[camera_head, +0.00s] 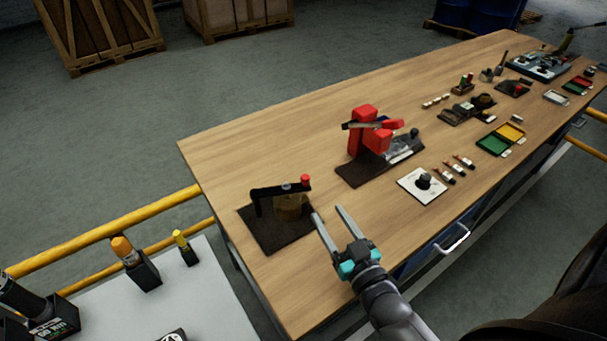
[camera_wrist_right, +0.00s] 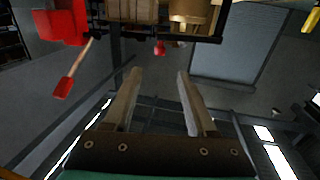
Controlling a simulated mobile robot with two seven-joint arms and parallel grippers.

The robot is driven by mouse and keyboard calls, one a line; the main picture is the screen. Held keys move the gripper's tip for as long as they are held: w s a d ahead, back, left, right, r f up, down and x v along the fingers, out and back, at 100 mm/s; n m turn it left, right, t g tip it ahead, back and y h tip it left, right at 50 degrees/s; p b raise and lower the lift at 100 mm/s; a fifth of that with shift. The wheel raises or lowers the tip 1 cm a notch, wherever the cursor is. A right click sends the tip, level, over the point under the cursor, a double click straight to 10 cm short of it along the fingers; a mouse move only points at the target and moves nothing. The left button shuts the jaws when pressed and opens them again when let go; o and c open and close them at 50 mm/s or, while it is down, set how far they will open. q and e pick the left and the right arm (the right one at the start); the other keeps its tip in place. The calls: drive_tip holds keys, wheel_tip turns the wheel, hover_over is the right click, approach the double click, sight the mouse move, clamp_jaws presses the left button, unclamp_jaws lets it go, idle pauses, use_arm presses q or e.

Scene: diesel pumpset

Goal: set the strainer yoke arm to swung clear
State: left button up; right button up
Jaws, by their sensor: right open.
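The strainer stands on a dark mat (camera_head: 270,237) at the near left end of the wooden bench. Its black yoke arm (camera_head: 275,190) lies level across the top of the brass-coloured bowl (camera_head: 288,208), with a red knob (camera_head: 305,179) at its right end. In the right wrist view, the bowl (camera_wrist_right: 190,12) and red knob (camera_wrist_right: 160,47) show at the top, apart from the fingers. My right gripper (camera_head: 328,213) is open and empty, just right of the strainer and apart from it. My left gripper is not in view.
A red device (camera_head: 362,140) with a lever stands on a mat behind and to the right. A white plate with a black knob (camera_head: 423,181) lies farther right. Bare bench lies around my gripper.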

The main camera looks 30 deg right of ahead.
sight(307, 182)
drive_tip(key=w, duration=1.2)
drive_tip(key=shift+d+b, duration=0.25)
drive_tip(key=shift+b, duration=0.15)
drive_tip(key=shift+w, duration=0.65)
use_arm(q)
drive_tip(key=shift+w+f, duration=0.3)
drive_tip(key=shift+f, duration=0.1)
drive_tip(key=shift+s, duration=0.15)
use_arm(e)
drive_tip(key=shift+c, duration=0.8)
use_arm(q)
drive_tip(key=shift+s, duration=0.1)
use_arm(e)
clamp_jaws()
